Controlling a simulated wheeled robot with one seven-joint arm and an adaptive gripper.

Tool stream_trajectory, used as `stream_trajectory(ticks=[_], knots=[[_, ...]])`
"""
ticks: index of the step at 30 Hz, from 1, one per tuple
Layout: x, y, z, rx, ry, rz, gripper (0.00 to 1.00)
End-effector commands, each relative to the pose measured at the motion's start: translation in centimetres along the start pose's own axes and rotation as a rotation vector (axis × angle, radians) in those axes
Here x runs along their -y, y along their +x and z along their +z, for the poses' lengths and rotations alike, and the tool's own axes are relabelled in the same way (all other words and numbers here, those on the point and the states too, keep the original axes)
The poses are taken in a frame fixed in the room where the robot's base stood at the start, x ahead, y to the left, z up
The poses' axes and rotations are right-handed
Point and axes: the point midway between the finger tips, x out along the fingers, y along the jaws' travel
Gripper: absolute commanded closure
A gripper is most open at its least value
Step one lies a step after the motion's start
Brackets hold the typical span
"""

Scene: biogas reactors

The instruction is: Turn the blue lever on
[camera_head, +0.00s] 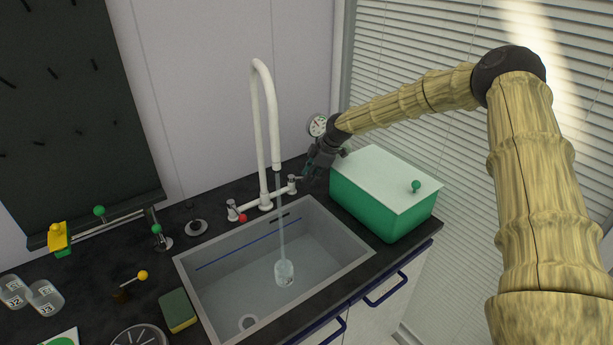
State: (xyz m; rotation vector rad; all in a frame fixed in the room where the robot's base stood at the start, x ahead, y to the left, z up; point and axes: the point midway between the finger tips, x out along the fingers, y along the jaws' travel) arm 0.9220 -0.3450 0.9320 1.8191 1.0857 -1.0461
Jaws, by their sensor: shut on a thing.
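The white tap (264,130) stands behind the sink, with a valve at each side of its base. The left valve has a red lever (243,217). The right valve (292,183) is where the blue lever sits, but my gripper hides the lever and its angle cannot be read. My dark gripper (309,172) is at this right valve, its fingers shut on the lever.
The grey sink (335,215) is sunk in the dark counter. A green box with a pale lid (385,175) stands close right of my gripper, and a round gauge (317,125) is just behind. A sponge (178,310) and a yellow-knobbed lever (142,275) lie left of the sink.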

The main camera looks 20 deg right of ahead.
Motion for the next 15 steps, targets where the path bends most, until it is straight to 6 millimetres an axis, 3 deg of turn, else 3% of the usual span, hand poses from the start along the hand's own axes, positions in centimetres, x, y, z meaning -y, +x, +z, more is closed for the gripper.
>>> stream_trajectory(ticks=[3, 4, 7, 15], knots=[[-0.17, -0.18, -0.10, -0.001, 0.000, 0.003, 1.00], [-0.17, -0.18, -0.10, -0.001, 0.000, 0.003, 0.73], [-0.14, -0.14, -0.11, -0.001, 0.000, 0.002, 0.56], [-0.07, -0.02, -0.13, 0.000, -0.001, 0.001, 0.56]])
